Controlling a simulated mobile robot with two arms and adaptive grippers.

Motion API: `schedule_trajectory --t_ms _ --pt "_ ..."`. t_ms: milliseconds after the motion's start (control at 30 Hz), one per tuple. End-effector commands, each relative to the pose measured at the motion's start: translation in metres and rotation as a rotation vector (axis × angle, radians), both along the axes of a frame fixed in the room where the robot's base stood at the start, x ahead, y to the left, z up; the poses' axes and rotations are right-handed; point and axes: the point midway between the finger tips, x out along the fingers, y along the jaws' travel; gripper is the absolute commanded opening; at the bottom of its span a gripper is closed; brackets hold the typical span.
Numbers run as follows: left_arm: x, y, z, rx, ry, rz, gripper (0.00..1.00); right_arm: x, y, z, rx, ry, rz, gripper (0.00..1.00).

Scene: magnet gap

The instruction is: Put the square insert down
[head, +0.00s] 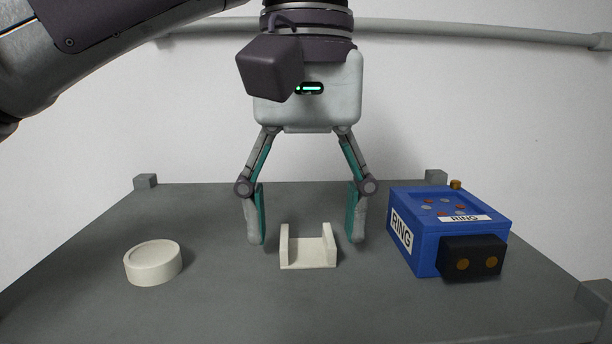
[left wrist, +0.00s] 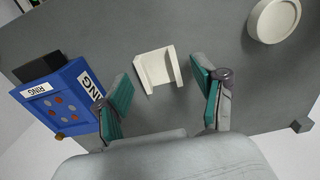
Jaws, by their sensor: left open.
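The square insert (head: 308,256), a cream U-shaped piece with two upright walls, stands on the grey table. It also shows in the left wrist view (left wrist: 157,70). My left gripper (head: 305,238) points down with its fingers wide apart, one to each side of the insert. Clear gaps show between the insert and both teal finger pads, so it is not held. In the left wrist view the open fingers (left wrist: 163,98) also flank the insert. My right gripper is in neither view.
A round cream dish (head: 153,263) sits on the table (head: 215,310) at the left. A blue box marked RING (head: 420,235), with a black block on its front, stands at the right. Grey corner blocks mark the table's corners. The front middle is clear.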

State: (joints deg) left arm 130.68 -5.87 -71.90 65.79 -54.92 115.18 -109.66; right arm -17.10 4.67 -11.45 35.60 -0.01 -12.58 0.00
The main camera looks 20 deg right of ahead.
Motion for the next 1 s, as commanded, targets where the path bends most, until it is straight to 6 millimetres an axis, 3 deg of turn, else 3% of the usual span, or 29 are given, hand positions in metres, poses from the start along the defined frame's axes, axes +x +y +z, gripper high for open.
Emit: schedule_trajectory --t_ms 300,700,1000 --pt "-0.001 0.0 0.051 -0.005 -0.012 0.007 0.7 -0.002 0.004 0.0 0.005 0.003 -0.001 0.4" --pt "0.0 0.0 0.069 0.001 0.0 0.002 0.7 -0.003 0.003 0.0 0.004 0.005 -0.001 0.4" --pt "0.0 0.0 0.071 -0.002 0.0 -0.001 0.7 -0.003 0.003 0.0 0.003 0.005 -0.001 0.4"
